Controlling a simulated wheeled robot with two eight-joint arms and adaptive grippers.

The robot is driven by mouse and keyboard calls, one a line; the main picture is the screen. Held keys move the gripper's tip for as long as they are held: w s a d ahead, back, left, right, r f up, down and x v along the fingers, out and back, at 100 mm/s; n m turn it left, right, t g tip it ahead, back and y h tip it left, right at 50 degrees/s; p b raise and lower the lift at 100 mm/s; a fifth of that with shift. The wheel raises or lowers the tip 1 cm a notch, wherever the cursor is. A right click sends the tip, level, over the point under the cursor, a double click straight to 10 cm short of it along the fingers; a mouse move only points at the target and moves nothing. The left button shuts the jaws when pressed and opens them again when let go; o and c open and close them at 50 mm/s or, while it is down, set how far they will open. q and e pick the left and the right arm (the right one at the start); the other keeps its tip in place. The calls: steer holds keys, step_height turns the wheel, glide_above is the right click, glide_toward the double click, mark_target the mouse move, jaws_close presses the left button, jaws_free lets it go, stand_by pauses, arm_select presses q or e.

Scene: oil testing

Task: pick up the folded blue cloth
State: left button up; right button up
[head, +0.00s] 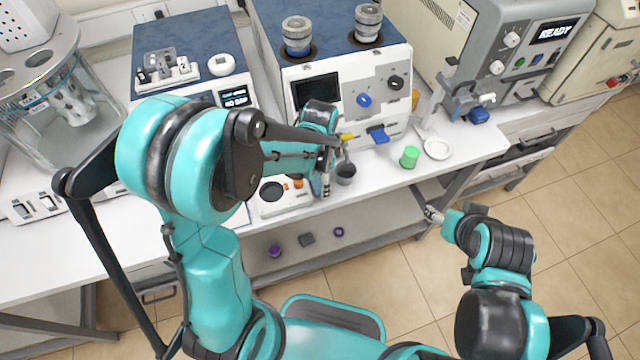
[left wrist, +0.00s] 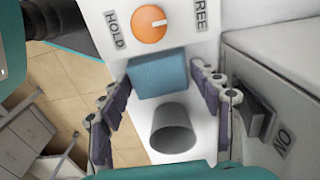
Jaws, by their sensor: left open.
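The folded blue cloth (left wrist: 158,75) shows in the left wrist view as a small blue block in front of a white device with an orange knob. It lies between the fingers of my open left gripper (left wrist: 160,100), with a visible gap on each side. A dark grey cup (left wrist: 173,128) stands just below it in that view. In the head view my left gripper (head: 333,168) is over the bench's front part, beside the grey cup (head: 346,172); I cannot make out the cloth there. My right gripper (head: 432,214) is off the bench edge, too small to judge.
A blue-topped machine (head: 345,88) stands behind the left gripper. A green cap (head: 410,156) and a white dish (head: 437,148) lie to the right on the bench. The white knob device (head: 272,204) is left of the gripper. A glass bath (head: 75,100) stands far left.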

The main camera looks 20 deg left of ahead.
mark_target(320, 182)
arm_select(q)
steer(key=c, duration=0.5)
steer(key=shift+r, duration=0.15)
steer(key=shift+r, duration=0.2)
step_height(320, 182, up, 4)
steer(key=shift+f+p, duration=0.2)
steer(key=shift+p, duration=0.65)
steer(key=shift+s+d+r+p, duration=0.4)
steer(key=shift+d+r, duration=0.75)
steer(key=shift+d, duration=0.75)
steer(key=shift+s+d+r+p, duration=0.4)
steer(key=shift+d+r, duration=0.7)
steer(key=shift+d, duration=0.85)
steer(key=shift+s+d+r+p, duration=0.35)
steer(key=shift+d+r, duration=0.8)
steer(key=shift+d, duration=0.75)
steer(key=shift+w, duration=0.1)
